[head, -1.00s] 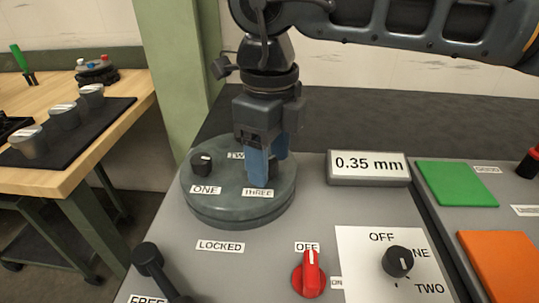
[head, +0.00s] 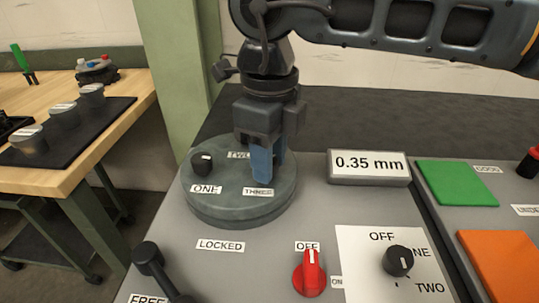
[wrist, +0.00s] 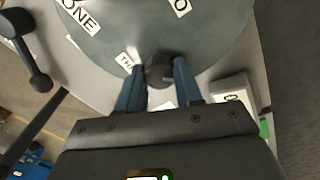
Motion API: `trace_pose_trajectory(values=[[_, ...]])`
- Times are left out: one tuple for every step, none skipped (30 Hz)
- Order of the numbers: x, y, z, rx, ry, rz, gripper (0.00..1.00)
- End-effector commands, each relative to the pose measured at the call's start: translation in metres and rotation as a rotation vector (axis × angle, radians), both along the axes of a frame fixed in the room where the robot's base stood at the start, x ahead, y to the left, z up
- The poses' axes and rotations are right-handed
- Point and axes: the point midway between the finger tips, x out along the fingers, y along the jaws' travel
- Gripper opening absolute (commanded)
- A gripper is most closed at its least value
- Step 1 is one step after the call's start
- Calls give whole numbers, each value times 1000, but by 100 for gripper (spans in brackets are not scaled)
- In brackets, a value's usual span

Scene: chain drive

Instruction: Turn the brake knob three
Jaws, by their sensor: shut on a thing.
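Brake knob three shows in the wrist view as a dark round knob (wrist: 158,72) between my two blue fingers, beside the partly hidden THREE label (wrist: 127,61). My gripper (head: 264,180) points down over the right side of the round grey disc (head: 230,212) and is shut on this knob (wrist: 160,85). In the head view the fingers hide the knob. The black knob ONE (head: 202,163) stands on the disc's left side above its label. The TWO label is partly hidden behind my gripper, and its knob is out of sight.
A 0.35 mm display (head: 369,167) stands right of the disc. A black lever (head: 151,262), a red switch knob (head: 309,273) and a black selector knob (head: 397,261) are in front. Green (head: 456,184) and orange (head: 497,262) pads lie at right.

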Motion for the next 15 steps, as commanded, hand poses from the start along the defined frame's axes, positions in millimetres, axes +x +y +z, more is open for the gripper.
trace_pose_trajectory(values=[[0,0,-1,0,-1,11,4],[0,0,-2,0,-1,24,4],[1,0,-2,-1,-2,48,4],[1,0,-3,-2,-4,71,4],[1,-1,-3,-3,-3,99,4],[1,-1,-4,-2,-2,136,4],[1,-1,-3,-3,-3,165,4],[1,-1,-3,-3,-4,193,4],[1,-1,-3,-1,-3,228,4],[1,0,-3,-1,-3,253,4],[1,0,-2,-1,-3,274,4],[1,0,-2,-1,-3,299,4],[1,0,-1,-1,-3,314,4],[1,0,-1,-1,-2,326,4],[1,0,-1,-1,-2,338,4]])
